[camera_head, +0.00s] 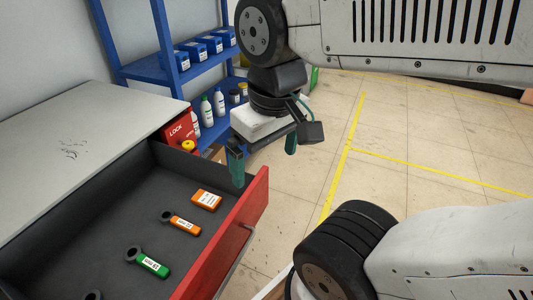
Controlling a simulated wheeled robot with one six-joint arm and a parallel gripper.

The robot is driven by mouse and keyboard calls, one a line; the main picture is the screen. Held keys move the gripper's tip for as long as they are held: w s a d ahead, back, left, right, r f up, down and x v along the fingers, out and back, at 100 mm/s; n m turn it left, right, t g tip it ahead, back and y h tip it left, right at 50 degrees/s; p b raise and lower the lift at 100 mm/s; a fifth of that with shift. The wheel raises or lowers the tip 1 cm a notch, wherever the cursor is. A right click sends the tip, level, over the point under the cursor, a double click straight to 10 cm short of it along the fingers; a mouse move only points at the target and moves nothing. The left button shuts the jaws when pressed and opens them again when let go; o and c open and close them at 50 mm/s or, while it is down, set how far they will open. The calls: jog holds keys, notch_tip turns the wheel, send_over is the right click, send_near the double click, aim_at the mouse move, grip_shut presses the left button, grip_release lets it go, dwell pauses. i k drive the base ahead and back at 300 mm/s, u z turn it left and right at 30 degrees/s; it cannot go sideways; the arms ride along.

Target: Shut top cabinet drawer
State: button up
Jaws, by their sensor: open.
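The top cabinet drawer (215,248) is pulled out, with a red front and a metal bar handle (236,262) on its outer face. Inside it lie an orange box (206,200), an orange-handled tool (181,223) and a green-handled tool (148,262). The grey cabinet top (75,145) is at the left. My gripper (264,158) is open and empty, with green fingers pointing down. In the picture one finger overlaps the far end of the drawer and the other is to its right. I cannot tell whether it touches the drawer.
A blue shelf (155,72) with blue boxes and white bottles (219,102) stands behind the cabinet. A red lock box (178,129) is by the drawer's far end. The tiled floor (420,135) with yellow lines is clear on the right.

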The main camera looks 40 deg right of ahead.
aim_at(79, 247)
jog(key=u, duration=3.05)
jog(key=k, duration=1.1)
jog(key=z, duration=1.65)
